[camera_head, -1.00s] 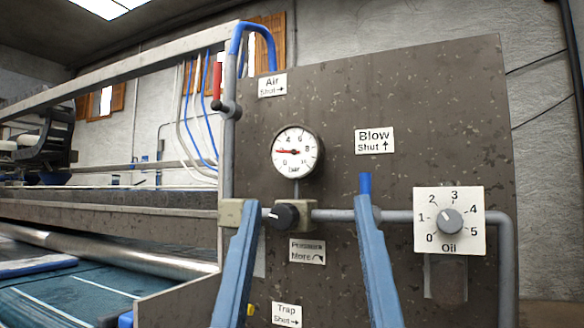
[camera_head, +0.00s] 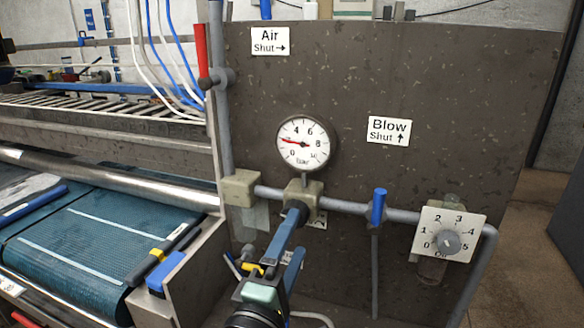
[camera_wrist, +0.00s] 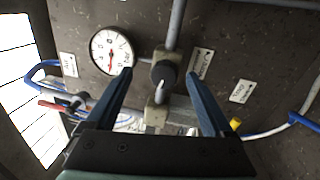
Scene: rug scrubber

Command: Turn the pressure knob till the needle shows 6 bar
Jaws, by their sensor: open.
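The round white gauge (camera_head: 303,142) has its red needle pointing left, at about 2 bar; it also shows in the wrist view (camera_wrist: 111,51). The black pressure knob (camera_wrist: 163,73) sits on a pale block on the pipe below the gauge. In the head view my gripper (camera_head: 299,231) comes up from below, fingers one above the other. I cannot tell how far the tips reach around the knob.
The blue blow valve handle (camera_head: 378,206) stands upright right of the knob. The oil dial (camera_head: 450,240) is farther right. The red air valve handle (camera_head: 202,50) is at upper left. A grey pipe (camera_head: 345,205) runs across the panel. A blue conveyor belt (camera_head: 95,240) lies left.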

